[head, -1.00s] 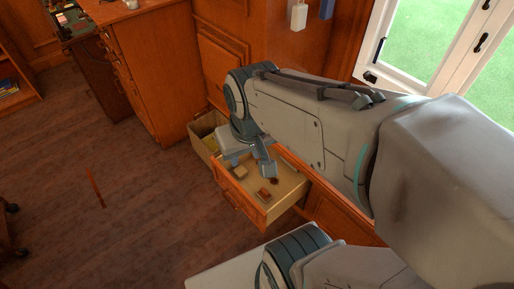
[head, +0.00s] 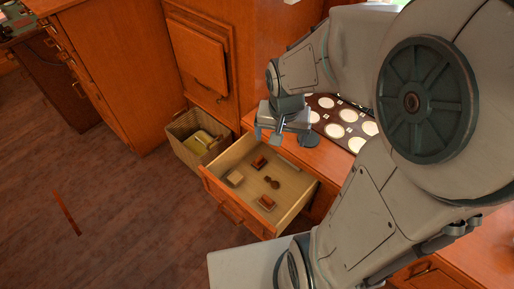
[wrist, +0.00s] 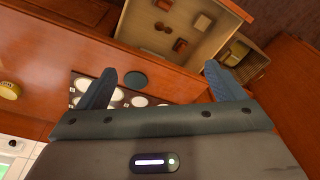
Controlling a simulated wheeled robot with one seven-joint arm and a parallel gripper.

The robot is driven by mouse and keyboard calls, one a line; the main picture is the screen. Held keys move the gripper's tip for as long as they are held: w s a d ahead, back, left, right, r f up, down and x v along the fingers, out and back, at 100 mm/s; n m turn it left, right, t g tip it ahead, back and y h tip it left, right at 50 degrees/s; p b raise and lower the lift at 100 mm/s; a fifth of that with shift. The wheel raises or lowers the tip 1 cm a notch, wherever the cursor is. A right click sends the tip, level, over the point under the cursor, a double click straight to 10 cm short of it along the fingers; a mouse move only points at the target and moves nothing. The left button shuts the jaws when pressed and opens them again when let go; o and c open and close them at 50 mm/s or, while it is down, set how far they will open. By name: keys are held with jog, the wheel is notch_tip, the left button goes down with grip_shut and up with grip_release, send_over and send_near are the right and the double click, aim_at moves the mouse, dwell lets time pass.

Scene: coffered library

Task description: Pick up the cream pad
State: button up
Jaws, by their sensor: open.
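The cream pad (head: 235,178) is a small pale block lying in the front left part of the open drawer (head: 228,201). In the wrist view the pad (wrist: 202,22) shows near the top, beyond the right finger. My gripper (head: 277,137) is open and empty, above the desk's edge at the back of the drawer, apart from the pad. In the wrist view the gripper (wrist: 160,70) has its fingers spread wide, with the desk edge between them. Nothing hides the pad.
Brown stamp-like blocks (head: 259,162) (head: 267,202) and a dark brown piece (head: 271,182) share the drawer. A basket (head: 184,133) holding something yellow stands left of it. A dark disc (head: 308,141) and a board with pale rounds (head: 335,130) lie on the desk.

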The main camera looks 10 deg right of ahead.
aim_at(268, 198)
jog(key=w+f+m+b, duration=0.2)
jog(key=f+b, duration=0.4)
jog(key=f, duration=0.8)
jog(key=w+f+m+g+b, duration=0.1)
jog(key=f+b, duration=0.5)
jog(key=f, duration=0.9)
jog(key=w+f+m+b, duration=0.3)
jog(key=f+b, duration=0.4)
jog(key=f, duration=0.7)
jog(key=shift+w+a+f+g, duration=0.1)
jog(key=shift+a+f+g, duration=0.15)
jog(key=shift+g, duration=0.15)
jog(key=shift+d+f+b, duration=0.2)
jog(key=shift+f+b, duration=1.45)
jog(key=shift+f, duration=1.4)
jog(key=shift+r, duration=0.1)
jog(key=c, duration=1.2)
jog(key=shift+o, duration=0.2)
notch_tip(268, 198, up, 10)
jog(key=p, duration=0.4)
jog(key=shift+p, duration=0.35)
